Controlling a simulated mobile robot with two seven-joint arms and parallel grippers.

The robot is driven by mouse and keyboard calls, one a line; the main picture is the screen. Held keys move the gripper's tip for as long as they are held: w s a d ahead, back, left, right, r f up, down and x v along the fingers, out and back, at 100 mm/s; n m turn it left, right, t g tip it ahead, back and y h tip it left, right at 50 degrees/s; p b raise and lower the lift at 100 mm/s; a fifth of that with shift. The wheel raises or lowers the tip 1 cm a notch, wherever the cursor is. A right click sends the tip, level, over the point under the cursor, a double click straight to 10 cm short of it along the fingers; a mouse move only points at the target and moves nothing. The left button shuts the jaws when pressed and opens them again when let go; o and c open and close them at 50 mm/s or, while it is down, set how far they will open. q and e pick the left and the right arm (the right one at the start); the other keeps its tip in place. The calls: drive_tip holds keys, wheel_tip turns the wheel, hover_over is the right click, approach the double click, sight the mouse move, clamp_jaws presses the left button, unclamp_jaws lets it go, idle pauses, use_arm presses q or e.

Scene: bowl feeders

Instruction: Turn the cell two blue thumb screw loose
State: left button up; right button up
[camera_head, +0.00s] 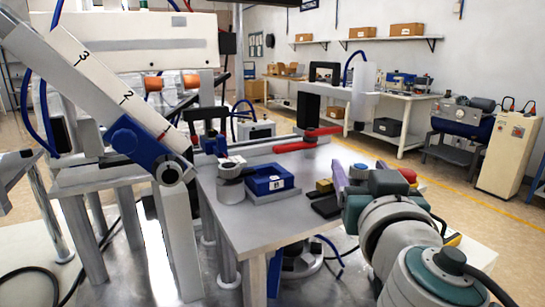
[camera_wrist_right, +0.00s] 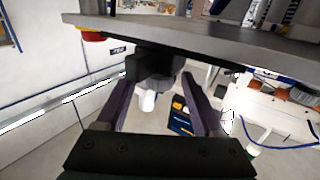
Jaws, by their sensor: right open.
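A blue clamp-like part (camera_head: 132,138) sits on a slanted white bar marked 3 and 2 at the left of the head view. I cannot tell whether it is the cell two thumb screw. My right gripper (camera_head: 348,178) is over the right part of the grey table, well to the right of that part. In the right wrist view its two purple fingers (camera_wrist_right: 158,95) are apart. A dark block (camera_wrist_right: 150,66) and a small white cylinder (camera_wrist_right: 147,101) show between them, at a distance I cannot judge. My left gripper is not in view.
The grey table (camera_head: 258,226) carries a blue box (camera_head: 268,178), a grey round part (camera_head: 231,182) and red-handled parts (camera_head: 295,146). Open floor (camera_head: 470,220) lies to the right.

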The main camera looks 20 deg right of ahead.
drive_tip(key=shift+w+d, duration=0.2)
drive_tip(key=shift+w, duration=0.2)
drive_tip(key=shift+c, duration=0.2)
clamp_jaws()
